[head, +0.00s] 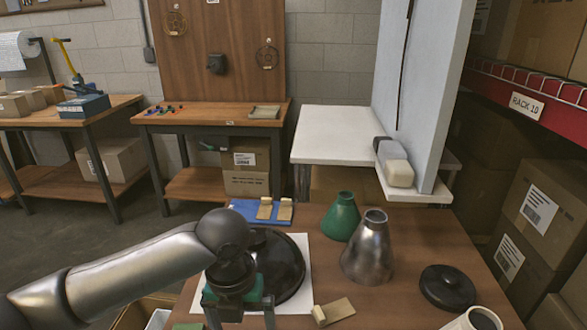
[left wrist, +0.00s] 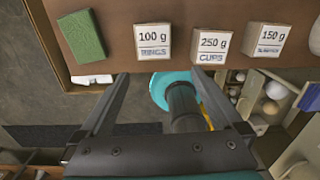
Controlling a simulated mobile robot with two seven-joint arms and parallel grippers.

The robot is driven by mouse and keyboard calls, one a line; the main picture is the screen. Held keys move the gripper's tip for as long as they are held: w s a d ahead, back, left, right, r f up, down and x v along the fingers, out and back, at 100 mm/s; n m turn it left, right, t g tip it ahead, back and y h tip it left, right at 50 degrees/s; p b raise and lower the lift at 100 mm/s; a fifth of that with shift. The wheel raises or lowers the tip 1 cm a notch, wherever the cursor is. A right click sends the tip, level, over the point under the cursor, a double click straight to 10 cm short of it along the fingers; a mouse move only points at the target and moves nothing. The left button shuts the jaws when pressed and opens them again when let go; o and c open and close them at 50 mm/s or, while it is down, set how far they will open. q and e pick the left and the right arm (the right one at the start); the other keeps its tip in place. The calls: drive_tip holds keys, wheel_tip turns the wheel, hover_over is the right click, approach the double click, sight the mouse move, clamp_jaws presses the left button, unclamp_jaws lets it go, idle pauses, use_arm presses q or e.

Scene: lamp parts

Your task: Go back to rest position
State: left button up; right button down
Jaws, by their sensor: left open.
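My left gripper (head: 240,317) hangs low over the near-left part of the brown table (head: 390,308) in the head view, just in front of a round black lamp base (head: 290,262). The base lies on a white sheet (head: 304,243) and is partly hidden by my arm. In the left wrist view the gripper (left wrist: 160,82) has its fingers spread, with nothing held between them. Small boxes marked 100 g (left wrist: 154,42), 250 g (left wrist: 211,44) and 150 g (left wrist: 264,42), plus a green block (left wrist: 81,35), sit beyond the fingertips. My right gripper is not in view.
A green cone shade (head: 341,215), a metal cone shade (head: 367,252), a black disc (head: 447,288) and a white cylinder (head: 477,319) stand on the table. A wooden piece (head: 333,311) lies right of the gripper. A white panel (head: 425,85) rises at the back right.

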use_arm(q)
drive_tip(key=s+d+f+n+t+h, duration=0.2)
drive_tip(key=s+d+f+n+h, duration=0.35)
drive_tip(key=n, duration=0.75)
drive_tip(key=s+a+f+n+t+y, duration=0.1)
drive_tip(key=s+a+f+n+y, duration=0.3)
drive_tip(key=n, duration=0.6)
drive_tip(key=s+a+r+n+t+y, duration=0.1)
drive_tip(key=s+a+n, duration=0.55)
drive_tip(key=n, duration=0.35)
wheel_tip(320, 180, down, 24)
drive_tip(key=s+g, duration=0.2)
drive_tip(key=s+a+f, duration=0.3)
drive_tip(key=s+f, duration=0.9)
drive_tip(key=s, duration=0.2)
drive_tip(key=shift+s+a+g+y, duration=0.35)
drive_tip(key=shift+s+g, duration=0.05)
